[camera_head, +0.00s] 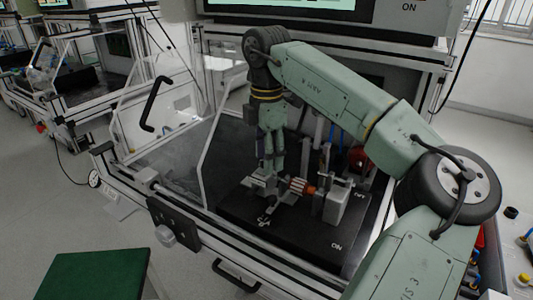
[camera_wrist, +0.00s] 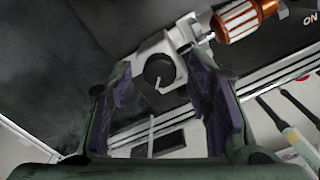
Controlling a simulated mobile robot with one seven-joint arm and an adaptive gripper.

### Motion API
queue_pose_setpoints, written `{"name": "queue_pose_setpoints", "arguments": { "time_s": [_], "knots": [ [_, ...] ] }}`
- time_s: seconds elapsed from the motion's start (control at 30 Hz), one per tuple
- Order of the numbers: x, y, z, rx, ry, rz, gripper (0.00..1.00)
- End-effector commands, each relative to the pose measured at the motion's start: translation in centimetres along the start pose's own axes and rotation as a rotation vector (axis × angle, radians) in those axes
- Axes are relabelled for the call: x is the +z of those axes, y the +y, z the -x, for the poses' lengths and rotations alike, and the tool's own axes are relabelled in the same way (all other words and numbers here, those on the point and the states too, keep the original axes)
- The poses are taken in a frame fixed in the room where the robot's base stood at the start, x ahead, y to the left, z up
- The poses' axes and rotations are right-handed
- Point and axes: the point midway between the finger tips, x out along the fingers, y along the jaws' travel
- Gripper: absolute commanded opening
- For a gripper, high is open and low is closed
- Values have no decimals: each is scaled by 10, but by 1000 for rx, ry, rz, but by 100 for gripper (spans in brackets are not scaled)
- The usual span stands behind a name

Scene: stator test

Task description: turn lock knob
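My gripper (camera_head: 268,163) points down over the fixture on the black base plate. In the wrist view my gripper (camera_wrist: 159,75) is open, its two dark fingers apart on either side of a round dark knob (camera_wrist: 159,70). The knob sits on a light metal block (camera_wrist: 153,43) and has a pale bar running down from it. I cannot see either finger touching the knob. In the head view the knob is hidden by the fingers, above the metal fixture (camera_head: 262,184).
A copper-and-white rotor (camera_head: 299,187) lies beside the fixture, and it also shows in the wrist view (camera_wrist: 240,18). A grey block (camera_head: 337,203) stands to its right. A clear guard with a black handle (camera_head: 156,103) stands left. The black plate (camera_head: 290,235) is clear at the front.

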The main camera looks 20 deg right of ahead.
Motion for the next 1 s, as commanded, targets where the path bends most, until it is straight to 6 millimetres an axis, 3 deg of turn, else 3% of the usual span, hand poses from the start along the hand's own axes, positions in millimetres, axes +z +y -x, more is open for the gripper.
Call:
{"name": "queue_pose_setpoints", "arguments": {
  "time_s": [0.63, 1.0],
  "knots": [
    [0, 0, 0, -1, 0, 1, 1],
    [0, 0, 0, -1, 0, 50, 0]
  ]
}}
